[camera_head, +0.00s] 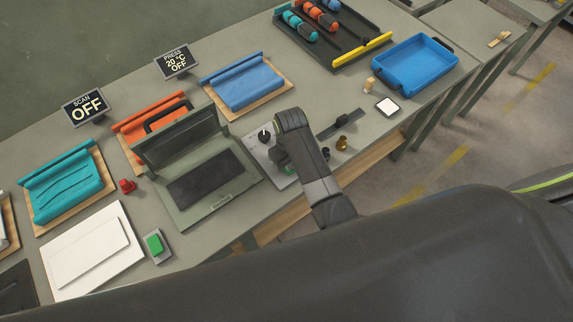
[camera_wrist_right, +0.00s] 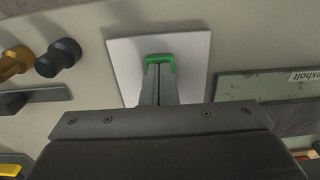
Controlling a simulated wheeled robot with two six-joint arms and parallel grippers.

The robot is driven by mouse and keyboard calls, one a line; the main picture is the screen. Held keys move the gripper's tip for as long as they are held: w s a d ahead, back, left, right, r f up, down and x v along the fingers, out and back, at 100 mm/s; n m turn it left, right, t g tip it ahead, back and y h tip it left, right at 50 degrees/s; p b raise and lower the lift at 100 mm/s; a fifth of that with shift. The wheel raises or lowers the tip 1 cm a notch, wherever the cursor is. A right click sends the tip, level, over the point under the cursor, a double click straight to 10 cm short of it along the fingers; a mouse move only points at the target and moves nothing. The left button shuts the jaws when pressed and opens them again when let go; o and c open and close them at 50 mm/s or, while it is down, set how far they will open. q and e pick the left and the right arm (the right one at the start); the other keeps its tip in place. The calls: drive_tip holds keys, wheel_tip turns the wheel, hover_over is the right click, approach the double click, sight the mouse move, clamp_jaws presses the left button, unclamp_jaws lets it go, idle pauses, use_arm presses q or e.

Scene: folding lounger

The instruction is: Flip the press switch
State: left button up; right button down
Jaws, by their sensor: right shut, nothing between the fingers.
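The press switch plate (camera_head: 257,152) is a pale grey panel to the right of the open dark green press (camera_head: 205,210). It carries a black knob (camera_head: 264,137) and a green switch part (camera_head: 288,167), mostly hidden by my right arm. In the right wrist view the plate (camera_wrist_right: 190,50) shows with the green switch (camera_wrist_right: 160,57) on it. My right gripper (camera_wrist_right: 159,72) is shut and empty, its fingertips at the green switch; I cannot tell whether they touch it. The press display (camera_head: 178,62) reads "PRESS 20°C OFF". My left gripper is not in view.
A scan display (camera_head: 87,106) reads "OFF". A blue tray (camera_head: 405,68) and small brass parts (camera_head: 342,143) lie to the right.

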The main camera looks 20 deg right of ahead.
drive_tip(key=shift+f, duration=0.15)
wheel_tip(320, 180, up, 3)
drive_tip(key=shift+f+p, duration=0.1)
drive_tip(key=shift+p, duration=1.1)
drive_tip(key=shift+r, duration=2.15)
